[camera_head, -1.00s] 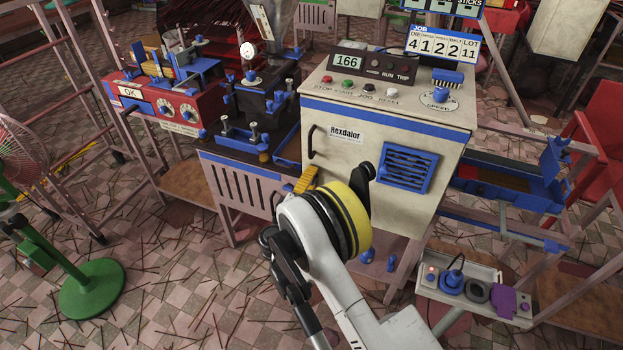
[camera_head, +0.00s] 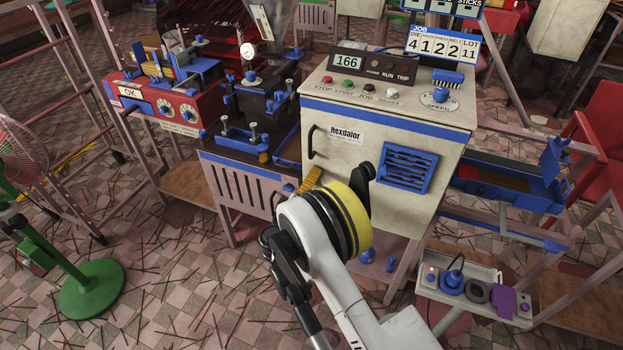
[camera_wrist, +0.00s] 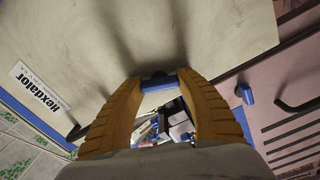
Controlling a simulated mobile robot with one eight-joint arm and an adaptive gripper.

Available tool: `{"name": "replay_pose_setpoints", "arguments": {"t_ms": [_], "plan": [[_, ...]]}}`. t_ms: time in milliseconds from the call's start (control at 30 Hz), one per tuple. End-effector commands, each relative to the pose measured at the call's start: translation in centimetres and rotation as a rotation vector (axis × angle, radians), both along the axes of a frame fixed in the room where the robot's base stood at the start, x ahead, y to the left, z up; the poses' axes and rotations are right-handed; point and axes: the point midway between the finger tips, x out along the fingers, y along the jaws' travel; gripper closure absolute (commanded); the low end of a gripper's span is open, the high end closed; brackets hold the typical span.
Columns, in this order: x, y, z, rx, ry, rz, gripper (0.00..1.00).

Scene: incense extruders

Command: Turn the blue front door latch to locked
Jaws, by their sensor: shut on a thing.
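The cream machine cabinet marked Hexdalor (camera_head: 345,134) has its front panel facing my arm; the panel fills the upper part of the wrist view (camera_wrist: 215,35). The blue latch (camera_wrist: 158,83) shows there as a short blue bar against the panel, with a dark piece behind it. My gripper (camera_wrist: 157,86) has its two yellow ribbed fingers shut on the latch, one fingertip at each end of the bar. In the head view my gripper (camera_head: 309,181) shows only partly, at the panel's lower left. The latch is hidden there, and its turn angle is hard to read.
A black door handle (camera_head: 312,142) stands out above my gripper, and a blue louvred vent (camera_head: 407,168) is to its right. A pink slatted panel (camera_head: 243,186) adjoins at left. A small control box (camera_head: 458,285) is at lower right. Sticks litter the floor.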

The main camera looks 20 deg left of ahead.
Motion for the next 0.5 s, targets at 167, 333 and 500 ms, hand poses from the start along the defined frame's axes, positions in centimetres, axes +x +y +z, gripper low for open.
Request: {"name": "replay_pose_setpoints", "arguments": {"t_ms": [167, 333, 500], "plan": [[0.07, -0.02, 0.06, -0.001, -0.001, 0.000, 0.33], [0.04, -0.01, 0.03, -0.001, 0.000, 0.000, 0.33], [0.02, -0.01, 0.01, -0.001, 0.000, 0.000, 0.33]]}}
